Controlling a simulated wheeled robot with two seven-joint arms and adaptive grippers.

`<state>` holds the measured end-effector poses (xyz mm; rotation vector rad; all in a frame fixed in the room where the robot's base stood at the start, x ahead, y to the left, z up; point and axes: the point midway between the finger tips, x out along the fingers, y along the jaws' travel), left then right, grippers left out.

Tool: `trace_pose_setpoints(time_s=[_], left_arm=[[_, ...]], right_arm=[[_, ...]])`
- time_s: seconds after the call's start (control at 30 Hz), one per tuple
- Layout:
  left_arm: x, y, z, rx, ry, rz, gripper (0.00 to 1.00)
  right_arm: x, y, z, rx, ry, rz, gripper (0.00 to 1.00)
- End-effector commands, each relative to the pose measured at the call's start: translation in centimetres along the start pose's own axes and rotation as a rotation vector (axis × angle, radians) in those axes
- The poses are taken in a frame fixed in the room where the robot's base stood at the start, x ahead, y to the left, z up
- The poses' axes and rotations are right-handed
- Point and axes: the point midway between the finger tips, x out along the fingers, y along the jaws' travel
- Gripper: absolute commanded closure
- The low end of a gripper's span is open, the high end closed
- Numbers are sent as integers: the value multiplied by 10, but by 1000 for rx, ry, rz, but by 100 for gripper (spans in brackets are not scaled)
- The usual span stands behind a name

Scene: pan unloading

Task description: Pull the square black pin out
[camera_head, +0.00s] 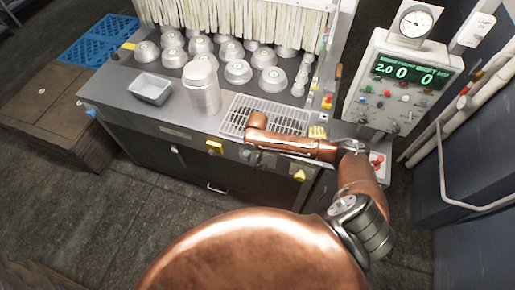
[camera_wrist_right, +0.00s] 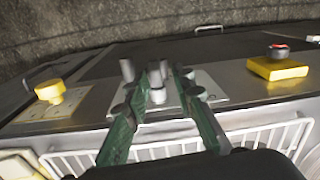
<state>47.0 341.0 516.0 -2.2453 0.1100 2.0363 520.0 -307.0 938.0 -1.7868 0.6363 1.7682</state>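My right gripper (camera_wrist_right: 160,82) reaches over the front edge of the counter in the right wrist view. Its two green fingers are apart, one on each side of a small grey metal post (camera_wrist_right: 157,78) on a pale plate (camera_wrist_right: 207,86). A gap shows between the post and the right-hand finger; contact on the other side is unclear. I cannot make out a square black pin for sure. In the head view the right gripper (camera_head: 252,156) is small and dark, at the counter front, under the copper arm. My left gripper is not in view.
Yellow blocks (camera_wrist_right: 278,68) (camera_wrist_right: 50,92) flank the plate; one has a red top. A wire grate (camera_head: 238,112) lies behind. Upturned pans (camera_head: 237,72), a cup stack (camera_head: 202,92) and a grey tin (camera_head: 151,89) stand on the counter. A gauge panel (camera_head: 411,78) rises right.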

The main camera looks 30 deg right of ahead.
Motion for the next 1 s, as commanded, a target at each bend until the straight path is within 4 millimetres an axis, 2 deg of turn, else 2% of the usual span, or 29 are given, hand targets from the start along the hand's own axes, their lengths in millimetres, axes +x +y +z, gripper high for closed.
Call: trace_pose_setpoints(time_s=[0.03,0.1,0.23,0.7,1.0], left_arm=[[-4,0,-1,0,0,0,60],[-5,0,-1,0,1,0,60],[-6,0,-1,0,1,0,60],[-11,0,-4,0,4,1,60],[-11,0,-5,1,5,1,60]], right_arm=[[-14,2,-12,43,10,19,77],[-21,6,-20,92,11,37,77],[-21,10,-24,132,10,52,77],[42,12,-24,132,10,50,77],[52,13,-25,130,12,49,77]])
